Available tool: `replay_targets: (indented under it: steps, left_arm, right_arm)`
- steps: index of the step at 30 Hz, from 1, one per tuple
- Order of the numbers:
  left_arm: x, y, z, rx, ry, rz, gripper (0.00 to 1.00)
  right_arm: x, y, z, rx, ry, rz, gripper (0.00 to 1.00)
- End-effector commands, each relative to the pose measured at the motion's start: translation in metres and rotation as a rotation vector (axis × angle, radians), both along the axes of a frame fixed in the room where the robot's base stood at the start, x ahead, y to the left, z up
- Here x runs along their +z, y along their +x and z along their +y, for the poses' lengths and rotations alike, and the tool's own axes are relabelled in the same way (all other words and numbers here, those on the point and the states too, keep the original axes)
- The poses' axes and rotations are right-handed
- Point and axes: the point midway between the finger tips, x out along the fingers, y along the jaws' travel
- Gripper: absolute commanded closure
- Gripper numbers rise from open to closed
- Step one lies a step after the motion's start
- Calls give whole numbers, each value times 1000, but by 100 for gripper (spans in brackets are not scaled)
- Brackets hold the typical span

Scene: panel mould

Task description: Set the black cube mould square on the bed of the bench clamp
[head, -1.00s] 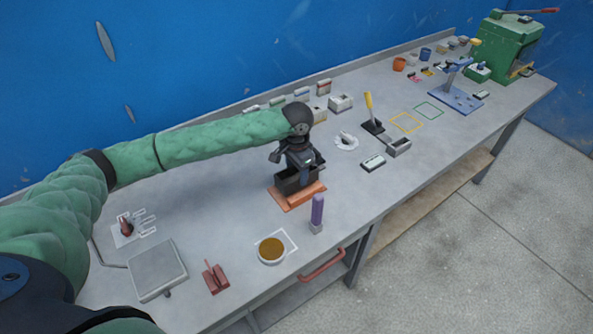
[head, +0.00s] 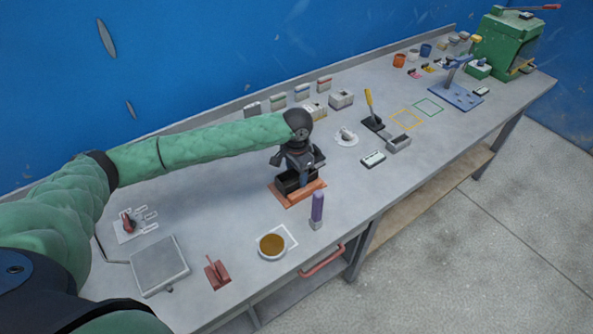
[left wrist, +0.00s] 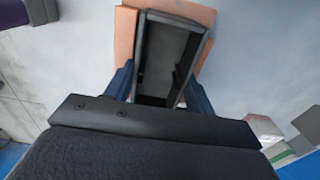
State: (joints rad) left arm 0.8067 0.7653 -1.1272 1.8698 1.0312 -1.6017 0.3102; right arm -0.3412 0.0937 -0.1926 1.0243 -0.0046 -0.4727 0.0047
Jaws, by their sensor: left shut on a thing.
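The black cube mould (head: 287,186) is an open-topped box over the orange board (head: 291,203) in the middle of the bench. My left gripper (head: 298,174) is above it, shut on the mould. The left wrist view looks down into the empty-looking mould (left wrist: 166,55), with a blue finger on each side and the orange board (left wrist: 204,15) around it. I cannot tell whether the mould touches the board. A blue stand with an upright arm, which looks like the bench clamp (head: 457,97), is at the far right. My right gripper is not in view.
A purple-handled tool (head: 317,208) stands close right of the board. A brown-filled dish (head: 271,245), red holder (head: 217,274) and grey scale (head: 159,266) are in front. A green machine (head: 507,42) stands beyond.

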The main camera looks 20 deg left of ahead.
Motion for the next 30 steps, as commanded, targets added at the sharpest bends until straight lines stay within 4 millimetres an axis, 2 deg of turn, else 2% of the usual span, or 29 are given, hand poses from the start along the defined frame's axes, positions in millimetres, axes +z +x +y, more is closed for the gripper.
replay_targets:
  steps: [1, 4, 17, 23, 30]
  left_arm:
    - [0, 0, 0, 0, -1, -1, 44]
    - [0, 0, 0, 0, -1, -1, 24]
    - [6, 1, 0, 0, 0, -4, 24]
    - [30, 1, -1, -1, -2, -5, 24]
    - [71, 1, -1, 0, -1, -4, 24]
  right_arm:
    - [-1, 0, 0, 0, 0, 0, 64]
    - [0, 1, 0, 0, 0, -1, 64]
    - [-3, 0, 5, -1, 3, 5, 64]
    - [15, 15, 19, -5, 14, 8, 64]
    - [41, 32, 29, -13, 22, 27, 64]
